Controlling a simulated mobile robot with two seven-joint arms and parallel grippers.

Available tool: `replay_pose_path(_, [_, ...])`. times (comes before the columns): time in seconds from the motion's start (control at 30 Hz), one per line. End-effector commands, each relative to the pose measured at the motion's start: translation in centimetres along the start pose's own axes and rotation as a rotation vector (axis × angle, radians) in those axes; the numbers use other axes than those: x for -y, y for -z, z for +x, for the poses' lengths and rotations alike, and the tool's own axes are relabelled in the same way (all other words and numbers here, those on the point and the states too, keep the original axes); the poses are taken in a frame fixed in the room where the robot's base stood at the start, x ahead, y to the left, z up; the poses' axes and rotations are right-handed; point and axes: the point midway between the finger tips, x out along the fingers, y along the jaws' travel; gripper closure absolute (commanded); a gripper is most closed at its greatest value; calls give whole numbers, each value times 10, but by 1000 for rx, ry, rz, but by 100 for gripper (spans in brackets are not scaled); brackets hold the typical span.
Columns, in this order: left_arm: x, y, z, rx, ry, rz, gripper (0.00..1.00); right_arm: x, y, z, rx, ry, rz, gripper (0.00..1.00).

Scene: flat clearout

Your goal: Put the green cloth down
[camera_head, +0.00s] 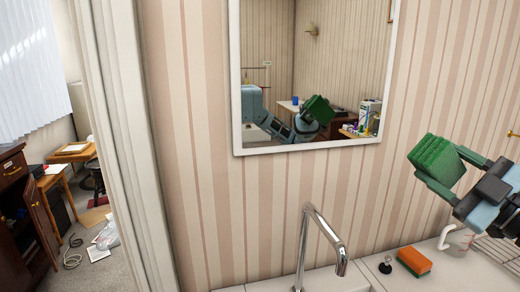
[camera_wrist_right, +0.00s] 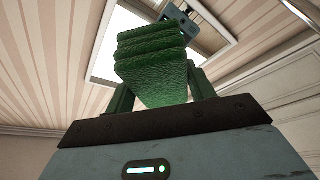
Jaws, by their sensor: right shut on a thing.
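The green cloth (camera_head: 437,160) is a folded, textured block held in the air at the right of the head view, in front of the striped wall. My right gripper (camera_head: 444,172) is shut on it. In the right wrist view the green cloth (camera_wrist_right: 155,70) sits between the two fingers of my right gripper (camera_wrist_right: 160,92), its folded layers showing. It is clear of the counter below. My left gripper is not in view.
A chrome tap (camera_head: 318,240) rises from the sink at bottom centre. An orange and green sponge (camera_head: 414,262) and a small black-topped item (camera_head: 385,266) sit on the white counter (camera_head: 440,278). A wire rack (camera_head: 497,252) is at the right. A mirror (camera_head: 310,147) hangs on the wall.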

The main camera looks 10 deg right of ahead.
Motion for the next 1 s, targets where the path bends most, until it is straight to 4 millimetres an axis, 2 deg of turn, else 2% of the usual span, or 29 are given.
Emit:
replay_pose_path(0.03, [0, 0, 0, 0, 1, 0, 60, 14, -14, 0, 9, -3, 9, 64])
replay_pose_path(0.2, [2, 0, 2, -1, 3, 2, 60, 70, -54, 0, 38, -27, 1, 64])
replay_pose_path(0.33, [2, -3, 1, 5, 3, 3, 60, 118, -77, -4, 69, -53, -9, 64])
replay_pose_path(0.5, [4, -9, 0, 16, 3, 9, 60, 182, -94, -13, 114, -90, -25, 64])
replay_pose_path(0.67, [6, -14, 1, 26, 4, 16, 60, 243, -97, -24, 166, -133, -44, 64])
replay_pose_path(0.8, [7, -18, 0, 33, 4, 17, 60, 290, -89, -33, 212, -172, -61, 64])
replay_pose_path(0.9, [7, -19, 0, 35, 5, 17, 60, 314, -81, -38, 239, -196, -76, 64])
replay_pose_path(1.0, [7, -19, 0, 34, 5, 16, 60, 329, -74, -41, 259, -215, -86, 64])
